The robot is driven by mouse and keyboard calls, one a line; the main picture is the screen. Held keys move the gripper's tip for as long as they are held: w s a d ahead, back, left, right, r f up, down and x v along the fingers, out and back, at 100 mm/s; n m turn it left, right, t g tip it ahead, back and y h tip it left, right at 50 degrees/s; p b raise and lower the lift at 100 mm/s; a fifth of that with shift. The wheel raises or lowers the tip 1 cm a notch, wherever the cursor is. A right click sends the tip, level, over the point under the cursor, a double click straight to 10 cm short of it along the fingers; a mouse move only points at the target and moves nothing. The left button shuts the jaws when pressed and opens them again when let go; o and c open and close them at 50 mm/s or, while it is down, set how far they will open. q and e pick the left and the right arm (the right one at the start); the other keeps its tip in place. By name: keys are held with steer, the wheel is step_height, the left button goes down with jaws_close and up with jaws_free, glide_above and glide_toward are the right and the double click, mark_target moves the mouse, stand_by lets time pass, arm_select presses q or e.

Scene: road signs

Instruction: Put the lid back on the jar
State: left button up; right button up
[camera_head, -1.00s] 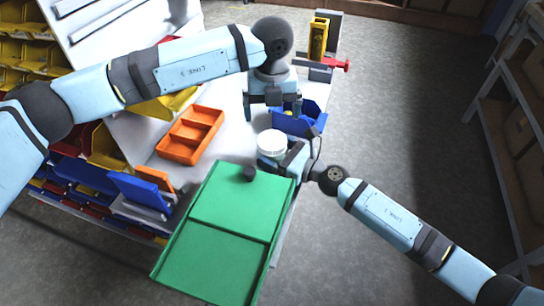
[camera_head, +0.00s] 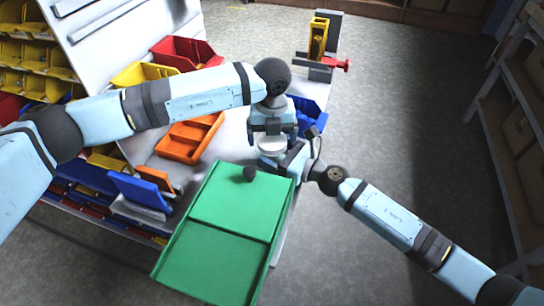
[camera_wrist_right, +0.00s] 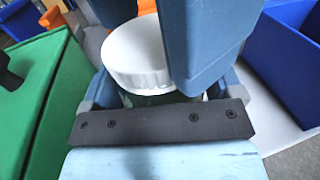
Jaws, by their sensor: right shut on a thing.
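The round white lid (camera_head: 271,144) sits over the jar near the back edge of the green case. In the right wrist view the lid (camera_wrist_right: 137,52) is large, with a little of the glass jar (camera_wrist_right: 150,100) under its rim. Whether the lid is fully seated cannot be told. My right gripper (camera_head: 284,160) comes from the right and is shut on the jar below the lid. My left gripper (camera_head: 272,134) points down from above, open, its fingers on either side of the lid. Its fingers block part of the lid in the wrist view.
A green case (camera_head: 213,255) with a dark knob (camera_head: 250,174) lies in front of the jar. An orange divided tray (camera_head: 188,137) is to the left. A blue bin (camera_head: 308,112) stands close behind on the right. Yellow and red bins fill the left side.

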arm_select(q)
steer(key=c, duration=0.7)
steer(key=shift+c, duration=0.2)
steer(key=m, duration=0.7)
steer(key=shift+m, duration=0.4)
steer(key=m, duration=0.6)
steer(key=shift+m, duration=0.3)
steer(key=m, duration=0.7)
steer(key=o, duration=1)
steer(key=shift+r, duration=0.1)
